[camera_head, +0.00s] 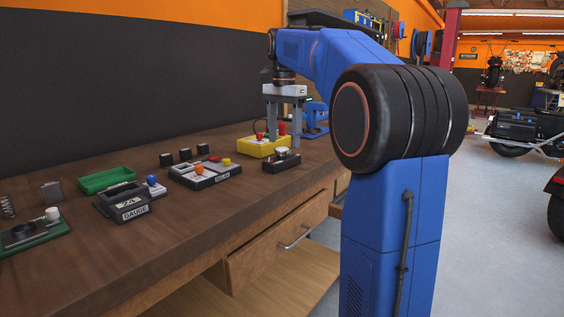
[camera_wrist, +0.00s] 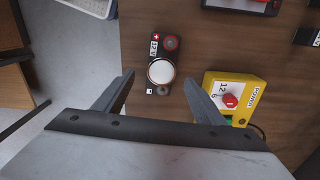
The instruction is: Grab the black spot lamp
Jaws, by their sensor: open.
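The black spot lamp (camera_wrist: 161,71) has a round white face on a dark base marked 12V, with a red terminal at one end and a grey one at the other. In the head view it sits on the workbench (camera_head: 180,240) near the front edge, a small black block (camera_head: 283,163) with a pale top. My gripper (camera_head: 284,144) is open and empty, pointing down above it. In the wrist view the lamp shows between and slightly beyond the two fingertips (camera_wrist: 159,77). No contact is visible.
A yellow power box (camera_head: 263,147) with a red knob stands close beside the lamp; its label shows in the wrist view (camera_wrist: 233,98). A black weld panel (camera_head: 205,172), a gauge block (camera_head: 122,202) and a green tray (camera_head: 106,179) lie farther left. The bench's front edge is near.

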